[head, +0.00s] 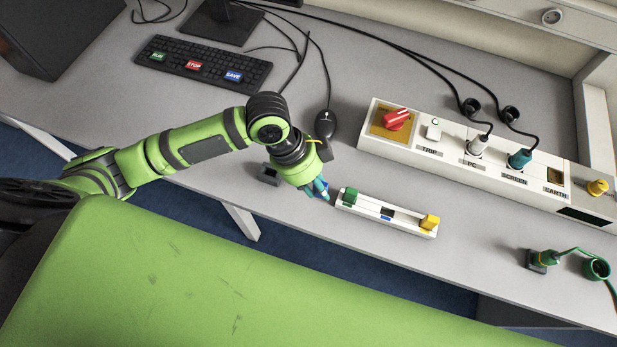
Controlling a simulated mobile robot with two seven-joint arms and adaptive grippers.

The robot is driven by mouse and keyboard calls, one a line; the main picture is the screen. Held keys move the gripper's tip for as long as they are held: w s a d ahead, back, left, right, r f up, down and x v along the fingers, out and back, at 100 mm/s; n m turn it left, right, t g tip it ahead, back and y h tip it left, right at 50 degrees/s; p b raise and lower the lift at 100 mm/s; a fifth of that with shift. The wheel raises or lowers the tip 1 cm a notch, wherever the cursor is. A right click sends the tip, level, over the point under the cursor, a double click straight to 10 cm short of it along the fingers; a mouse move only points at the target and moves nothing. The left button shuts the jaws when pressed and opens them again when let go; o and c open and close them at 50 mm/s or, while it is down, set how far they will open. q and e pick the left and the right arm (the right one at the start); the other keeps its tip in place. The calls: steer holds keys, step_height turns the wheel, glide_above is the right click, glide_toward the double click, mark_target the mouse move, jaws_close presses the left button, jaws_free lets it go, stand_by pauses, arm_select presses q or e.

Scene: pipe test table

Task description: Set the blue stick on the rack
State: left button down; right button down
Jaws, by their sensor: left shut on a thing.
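The white rack (360,211) lies on the grey table, right of my left gripper. A green stick (350,196) stands at its left end and a yellow stick (429,222) at its right end. A dark empty slot with a blue label (386,217) is between them. My left gripper (319,187) points down just left of the rack and is shut on the blue stick (321,185). The gripper partly hides the stick, and I cannot tell whether its lower end touches the table. My right gripper is not in view.
A small dark block (268,174) is left of the gripper. A mouse (325,123) and keyboard (205,66) lie behind. A long white socket panel (450,150) runs behind the rack. A green cable and plug (545,258) are at the right. The table's front edge is close.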

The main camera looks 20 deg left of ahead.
arm_select(q)
steer(key=shift+w+a+f+p, duration=0.15)
steer(key=shift+w+a+f, duration=0.5)
steer(key=shift+f, duration=0.55)
steer(key=shift+w+a+f+p, duration=0.2)
steer(key=shift+w+a+f, duration=0.4)
steer(key=shift+f, duration=0.6)
steer(key=shift+w+a+f+p, duration=0.15)
steer(key=shift+w+a+f, duration=0.5)
steer(key=shift+f, duration=0.55)
steer(key=shift+d+f, duration=0.1)
steer(key=c, duration=1)
jaws_free()
steer(key=shift+c, duration=0.2)
steer(key=v, duration=1.2)
steer(key=shift+b, duration=0.4)
